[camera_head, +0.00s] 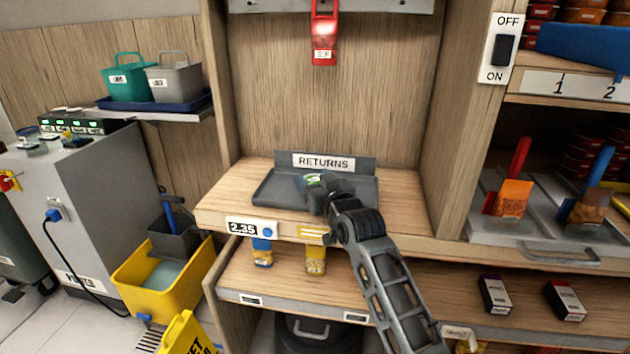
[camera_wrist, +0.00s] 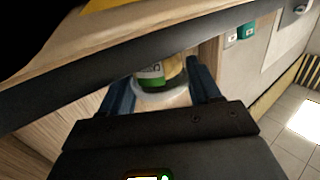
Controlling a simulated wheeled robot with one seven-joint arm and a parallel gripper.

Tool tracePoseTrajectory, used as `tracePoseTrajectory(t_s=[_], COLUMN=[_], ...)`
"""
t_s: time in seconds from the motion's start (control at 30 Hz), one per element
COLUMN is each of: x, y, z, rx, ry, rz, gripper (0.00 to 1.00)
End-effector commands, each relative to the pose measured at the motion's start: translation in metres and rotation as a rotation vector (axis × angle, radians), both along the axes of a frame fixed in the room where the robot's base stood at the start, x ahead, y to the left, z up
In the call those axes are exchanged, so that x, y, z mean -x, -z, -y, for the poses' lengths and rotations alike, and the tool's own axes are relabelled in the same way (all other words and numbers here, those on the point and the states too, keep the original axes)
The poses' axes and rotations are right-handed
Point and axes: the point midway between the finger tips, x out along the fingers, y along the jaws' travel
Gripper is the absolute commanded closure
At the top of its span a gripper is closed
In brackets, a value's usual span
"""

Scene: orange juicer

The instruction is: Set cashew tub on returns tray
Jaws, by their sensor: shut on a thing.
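The returns tray (camera_head: 275,196) is dark grey, with a raised back plate labelled RETURNS, and lies on the wooden shelf at centre in the head view. My gripper (camera_head: 316,184) is over the middle of the tray, partly hidden by my own wrist. In the wrist view my gripper (camera_wrist: 160,92) has its two blue fingers on either side of a tub (camera_wrist: 150,77) with a green and white label and a pale round end, and is shut on it. A small green and pale part of the tub (camera_head: 313,180) shows in the head view. Whether it touches the tray is hidden.
A price tag (camera_head: 243,228) is on the shelf's front edge. Blue-and-yellow (camera_head: 263,252) and yellow (camera_head: 315,261) packages stand on the shelf below. Wooden side panels flank the tray, and a red tagged item (camera_head: 324,35) hangs above. The tray's visible left part is clear.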

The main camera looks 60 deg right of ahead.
Motion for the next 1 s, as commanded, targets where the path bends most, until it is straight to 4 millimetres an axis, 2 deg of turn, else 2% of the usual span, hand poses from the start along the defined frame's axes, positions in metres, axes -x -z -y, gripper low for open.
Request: tracePoseTrajectory(t_s=[0.13, 0.17, 0.4, 0.73, 0.87, 1.0], x=[0.000, 0.000, 0.000, 0.002, 0.014, 0.036], y=[0.004, 0.002, 0.002, -0.001, 0.000, -0.001], z=[0.000, 0.000, 0.000, -0.001, -0.011, -0.027], rx=[0.000, 0.000, 0.000, 0.000, -0.001, -0.001], ry=[0.000, 0.000, 0.000, 0.000, 0.000, 0.000], rz=[0.000, 0.000, 0.000, 0.000, -0.001, -0.001], gripper=[0.68, 0.35, 0.12, 0.12, 0.12, 0.12])
